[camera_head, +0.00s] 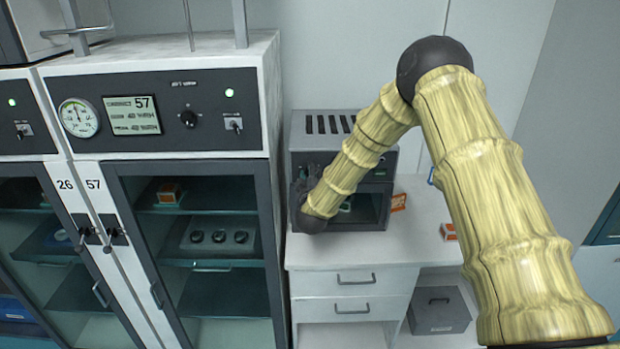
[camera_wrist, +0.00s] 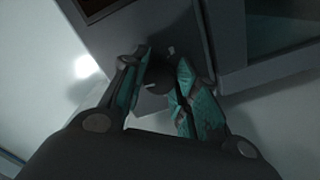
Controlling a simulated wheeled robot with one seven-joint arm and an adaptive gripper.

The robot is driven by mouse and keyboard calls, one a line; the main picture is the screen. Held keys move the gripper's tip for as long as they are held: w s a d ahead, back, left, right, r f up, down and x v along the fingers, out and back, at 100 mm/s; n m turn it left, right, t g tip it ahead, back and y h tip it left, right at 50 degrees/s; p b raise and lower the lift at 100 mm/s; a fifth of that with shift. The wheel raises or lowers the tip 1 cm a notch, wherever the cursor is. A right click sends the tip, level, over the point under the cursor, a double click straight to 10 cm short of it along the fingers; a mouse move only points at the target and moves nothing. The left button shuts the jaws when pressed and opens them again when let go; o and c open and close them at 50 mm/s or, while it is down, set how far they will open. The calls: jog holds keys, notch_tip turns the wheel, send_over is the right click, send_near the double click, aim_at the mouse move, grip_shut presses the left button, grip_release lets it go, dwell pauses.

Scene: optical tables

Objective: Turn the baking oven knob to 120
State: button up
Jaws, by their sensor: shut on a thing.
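The baking oven (camera_head: 322,124) is a small grey box with a slotted top, standing on a white bench against the wall. Its dark window (camera_head: 368,208) shows partly behind my arm. In the wrist view, the oven's grey front panel (camera_wrist: 205,25) fills the upper middle. A dark round knob (camera_wrist: 157,78) sits between the fingers of my gripper (camera_wrist: 163,65), which is shut on it. A small pale mark shows near the knob. The dial numbers cannot be read. In the head view my gripper (camera_head: 307,182) is dark and mostly hidden at the oven's left front.
A tall cabinet marked 57 (camera_head: 265,110) stands close on the left, with its own knob (camera_head: 188,118) and gauge (camera_head: 79,118). Small orange boxes (camera_head: 448,231) lie on the white bench (camera_head: 425,200) to the right. A grey bin (camera_head: 438,310) sits below.

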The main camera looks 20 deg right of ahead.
jog(key=n+b, duration=3.1)
jog(key=b, duration=1.5)
jog(key=shift+a, duration=0.1)
jog(key=shift+b, duration=0.35)
jog(key=o, duration=1)
jog(key=shift+r, duration=0.1)
